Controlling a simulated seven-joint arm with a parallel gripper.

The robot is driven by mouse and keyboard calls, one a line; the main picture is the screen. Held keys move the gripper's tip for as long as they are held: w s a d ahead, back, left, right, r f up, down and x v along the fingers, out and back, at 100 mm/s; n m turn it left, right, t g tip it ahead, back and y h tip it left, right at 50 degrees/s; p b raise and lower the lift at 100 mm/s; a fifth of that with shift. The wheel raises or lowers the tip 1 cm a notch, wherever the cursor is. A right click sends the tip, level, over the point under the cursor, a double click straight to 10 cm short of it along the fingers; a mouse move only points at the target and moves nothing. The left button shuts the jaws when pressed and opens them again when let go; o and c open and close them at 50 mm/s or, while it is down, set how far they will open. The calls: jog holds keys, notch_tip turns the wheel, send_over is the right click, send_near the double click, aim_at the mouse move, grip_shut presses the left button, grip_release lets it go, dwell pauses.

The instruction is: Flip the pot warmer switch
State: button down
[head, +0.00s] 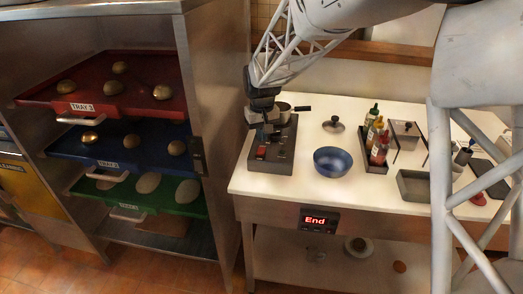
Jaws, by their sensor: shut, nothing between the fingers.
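The pot warmer (284,155) is a dark flat box at the left end of the white counter. Its front part carries a small red switch (261,152) and other small controls. Whether the switch is on or off is too small to tell. A small pot (284,113) with a dark handle sits at the warmer's back. My gripper (265,132) points down over the warmer's left side, just behind the red switch. It is shut and holds nothing. Whether its tips touch the warmer cannot be told.
A blue bowl (333,162) and a pot lid (333,125) stand right of the warmer. A rack of bottles (375,145) and a grey tray (413,186) are farther right. A tray shelf (225,100) rises close on the left. The counter's front middle is clear.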

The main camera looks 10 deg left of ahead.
aim_at(264, 150)
jog(key=shift+r, duration=1.55)
jog(key=shift+s+d+r, duration=0.2)
jog(key=shift+d+r, duration=0.1)
jog(key=shift+d, duration=0.1)
jog(key=s+d+r+m, duration=0.1)
jog(key=s+d+r, duration=0.2)
jog(key=s+d, duration=0.3)
jog(key=s+d+r+m+t, duration=0.1)
jog(key=s+d+r, duration=0.2)
jog(key=s+d, duration=0.3)
jog(key=s+d+r+m, duration=0.1)
jog(key=s+d+r, duration=0.25)
jog(key=d, duration=0.45)
jog(key=s+d+f+m, duration=0.1)
jog(key=s+d, duration=0.4)
jog(key=s, duration=0.5)
jog(key=s+d+f+m+t, duration=0.1)
jog(key=s+d, duration=0.4)
jog(key=s, duration=0.6)
jog(key=shift+s+d+f+m+t, duration=0.15)
jog(key=shift+d+f+m+t, duration=0.15)
jog(key=shift+f+m, duration=0.25)
